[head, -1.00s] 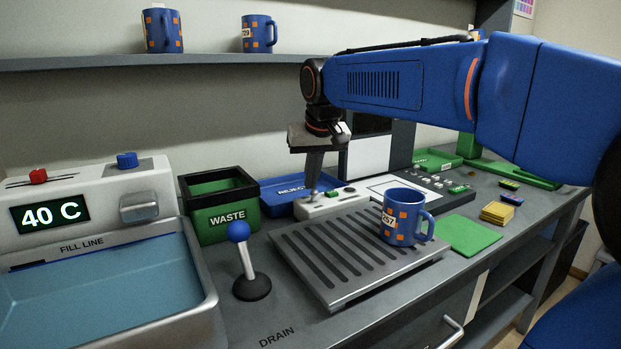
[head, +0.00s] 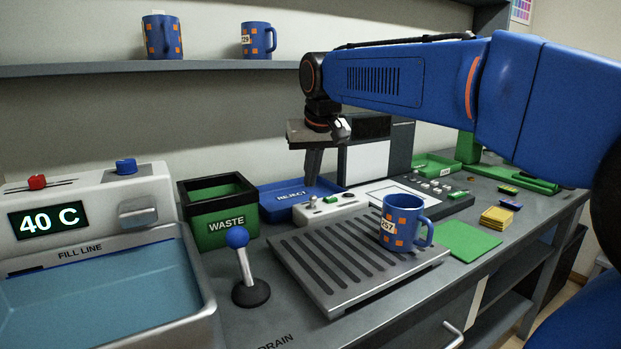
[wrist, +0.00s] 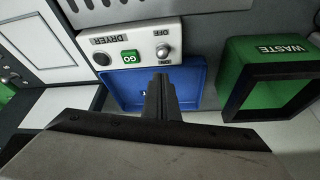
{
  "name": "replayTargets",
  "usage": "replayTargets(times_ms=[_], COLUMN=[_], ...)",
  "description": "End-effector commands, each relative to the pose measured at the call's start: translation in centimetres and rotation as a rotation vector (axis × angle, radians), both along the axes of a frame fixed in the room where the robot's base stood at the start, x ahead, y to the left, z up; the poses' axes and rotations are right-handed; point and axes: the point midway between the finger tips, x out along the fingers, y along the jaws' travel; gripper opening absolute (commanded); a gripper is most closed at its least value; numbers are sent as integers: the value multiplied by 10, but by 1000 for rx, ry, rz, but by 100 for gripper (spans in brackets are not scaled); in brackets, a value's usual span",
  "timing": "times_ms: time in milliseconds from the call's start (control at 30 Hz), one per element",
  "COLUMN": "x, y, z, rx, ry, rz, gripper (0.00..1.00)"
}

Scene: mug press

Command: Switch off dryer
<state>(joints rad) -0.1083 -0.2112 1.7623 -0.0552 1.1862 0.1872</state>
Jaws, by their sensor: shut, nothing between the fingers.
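The dryer is a white control box (head: 330,207) behind the slotted drain rack. In the wrist view its panel (wrist: 130,38) shows upside down, with a dark knob, a green GO button (wrist: 130,57) and a silver toggle switch (wrist: 162,51) between small labels, one reading OFF. I cannot tell which way the toggle leans. My gripper (head: 311,184) points down, shut and empty, just above and behind the toggle end of the box. In the wrist view the fingertips (wrist: 159,78) show beside the panel edge near the toggle, seemingly apart from it.
A blue REJECT tray (head: 290,196) lies behind the box and a green WASTE bin (head: 220,222) stands to its left. A blue mug (head: 402,225) stands on the drain rack (head: 325,262). A blue-knobbed lever (head: 240,260) stands at front left.

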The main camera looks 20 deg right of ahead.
Motion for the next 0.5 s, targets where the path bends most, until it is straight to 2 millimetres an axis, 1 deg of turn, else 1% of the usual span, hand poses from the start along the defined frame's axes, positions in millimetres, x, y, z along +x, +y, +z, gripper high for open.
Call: replayTargets(times_ms=[167, 500], x=[-10, -37], y=[0, 1], z=[24, 87], rx=[1, 0], ry=[-3, -2], rz=[0, 0], gripper=[0, 0])
